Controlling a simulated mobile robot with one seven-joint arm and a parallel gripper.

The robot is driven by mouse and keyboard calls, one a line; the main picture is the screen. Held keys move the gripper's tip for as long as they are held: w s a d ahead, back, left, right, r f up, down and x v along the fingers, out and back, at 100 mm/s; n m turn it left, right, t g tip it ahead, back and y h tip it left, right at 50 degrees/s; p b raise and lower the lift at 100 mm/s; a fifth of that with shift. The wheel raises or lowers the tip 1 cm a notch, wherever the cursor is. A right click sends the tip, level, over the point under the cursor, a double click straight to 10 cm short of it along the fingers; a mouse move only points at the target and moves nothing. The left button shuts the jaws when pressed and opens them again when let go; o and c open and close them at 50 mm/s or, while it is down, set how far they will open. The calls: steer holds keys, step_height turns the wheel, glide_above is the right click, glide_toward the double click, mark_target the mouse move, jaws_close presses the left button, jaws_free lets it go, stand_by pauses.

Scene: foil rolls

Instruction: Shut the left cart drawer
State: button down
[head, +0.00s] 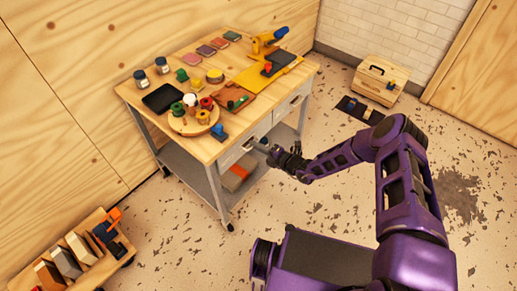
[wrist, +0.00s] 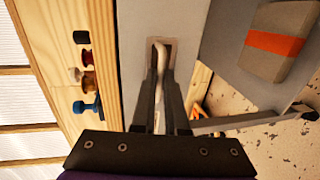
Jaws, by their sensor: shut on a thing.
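The cart (head: 190,62) has a wooden top and two grey drawers side by side in its front. The left cart drawer (head: 236,153) is at the near end, and its grey front (wrist: 135,35) fills the middle of the wrist view. My gripper (head: 267,148) is at this drawer's front. In the wrist view my gripper (wrist: 162,62) has its two dark fingers on either side of the pale bar handle (wrist: 160,52), shut on it. I cannot tell how far the drawer stands out. The right drawer (head: 291,102) looks shut.
Spools on a round board (head: 190,124), a black tray (head: 162,98) and a yellow tool (head: 268,40) stand on the cart top. A box with an orange band (head: 236,177) lies on the lower shelf. A low wooden cart (head: 70,260) is at lower left. Floor to the right is mostly clear.

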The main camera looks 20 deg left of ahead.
steer(key=c, duration=1)
jaws_free()
steer(key=shift+w+a, duration=0.1)
steer(key=shift+a, duration=0.1)
steer(key=shift+o, duration=0.2)
steer(key=shift+d, duration=0.1)
steer(key=p+v, duration=0.1)
steer(key=v, duration=1.6)
steer(key=shift+d+r, duration=0.1)
